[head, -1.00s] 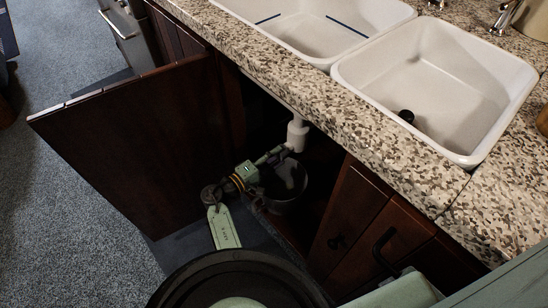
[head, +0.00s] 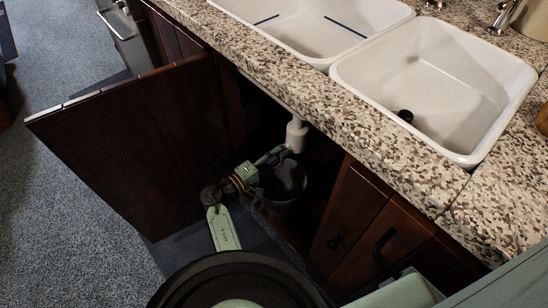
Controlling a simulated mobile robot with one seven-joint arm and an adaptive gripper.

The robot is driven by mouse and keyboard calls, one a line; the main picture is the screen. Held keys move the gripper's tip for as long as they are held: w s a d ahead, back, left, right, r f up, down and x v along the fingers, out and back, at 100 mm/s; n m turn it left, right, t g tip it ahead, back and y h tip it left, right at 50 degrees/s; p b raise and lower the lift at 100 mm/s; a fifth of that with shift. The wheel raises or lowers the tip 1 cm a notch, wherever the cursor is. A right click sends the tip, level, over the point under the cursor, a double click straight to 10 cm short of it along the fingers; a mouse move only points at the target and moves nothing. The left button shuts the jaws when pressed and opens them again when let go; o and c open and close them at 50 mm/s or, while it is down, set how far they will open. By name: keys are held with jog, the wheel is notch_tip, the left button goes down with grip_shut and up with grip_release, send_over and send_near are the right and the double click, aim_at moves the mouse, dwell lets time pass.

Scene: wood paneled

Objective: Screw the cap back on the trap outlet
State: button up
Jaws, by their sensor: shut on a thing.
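The white trap pipe (head: 297,133) hangs under the sink inside the open cabinet. My gripper (head: 279,154) reaches into the cabinet from the left, with its fingertips close to the lower end of the pipe. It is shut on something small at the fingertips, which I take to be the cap. The cap itself is too small and dark to make out. I cannot tell whether it touches the trap outlet, and the outlet opening is not clearly visible.
A dark grey bucket (head: 286,190) stands below the pipe, close under my gripper. The open cabinet door (head: 130,150) is to the left. The speckled countertop (head: 330,115) overhangs the opening, and drawers (head: 375,215) flank it on the right.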

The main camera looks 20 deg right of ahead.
jog(key=shift+c, duration=1.3)
jog(key=o, duration=1.3)
jog(key=shift+c, duration=0.2)
jog(key=o, duration=0.5)
jog(key=v, duration=1.2)
jog(key=shift+s, duration=0.1)
